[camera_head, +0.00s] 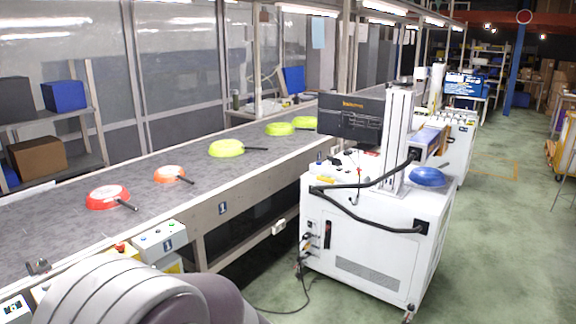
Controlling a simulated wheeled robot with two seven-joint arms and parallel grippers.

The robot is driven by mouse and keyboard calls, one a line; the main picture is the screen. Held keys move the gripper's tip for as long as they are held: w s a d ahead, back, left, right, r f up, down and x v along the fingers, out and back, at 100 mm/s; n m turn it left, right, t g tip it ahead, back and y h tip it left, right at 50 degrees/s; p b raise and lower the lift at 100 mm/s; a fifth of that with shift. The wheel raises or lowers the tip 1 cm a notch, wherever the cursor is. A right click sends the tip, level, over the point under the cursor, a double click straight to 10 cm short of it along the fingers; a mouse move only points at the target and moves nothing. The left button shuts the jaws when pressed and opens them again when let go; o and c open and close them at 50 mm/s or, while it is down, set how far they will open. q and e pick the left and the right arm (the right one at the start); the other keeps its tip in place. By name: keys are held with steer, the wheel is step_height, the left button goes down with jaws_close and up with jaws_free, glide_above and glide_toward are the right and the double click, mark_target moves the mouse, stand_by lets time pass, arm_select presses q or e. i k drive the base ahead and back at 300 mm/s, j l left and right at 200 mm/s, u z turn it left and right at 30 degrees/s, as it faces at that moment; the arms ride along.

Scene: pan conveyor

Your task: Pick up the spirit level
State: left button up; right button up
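I cannot make out a spirit level anywhere in the head view. Small items lie on top of the white machine cabinet (375,222), too small to tell apart. Neither of my grippers is in view. A grey rounded part of my own body fills the bottom left and hides what is behind it.
A long conveyor (60,225) carries a red pan (107,196), an orange pan (169,173) and several green pans (226,148). A control box (160,241) sits on its near edge. Green floor (500,240) is open at right.

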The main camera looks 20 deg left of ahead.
mark_target(322, 178)
steer(key=i+j+u, duration=0.3)
steer(key=i, duration=0.55)
steer(key=i+u, duration=0.3)
steer(key=i, duration=0.5)
steer(key=i+j+z, duration=0.15)
steer(key=i, duration=0.35)
steer(key=i+j+z, duration=0.2)
steer(key=i, duration=0.25)
steer(key=i+j+z, duration=0.15)
steer(key=i+j, duration=0.15)
steer(key=i, duration=0.15)
steer(key=i+j+z, duration=0.15)
steer(key=i+j, duration=0.15)
steer(key=i, duration=0.25)
steer(key=i+j+z, duration=0.15)
steer(key=i+j, duration=0.15)
steer(key=i, duration=0.25)
steer(key=i+j+z, duration=0.15)
steer(key=i+j, duration=0.3)
steer(key=i, duration=0.1)
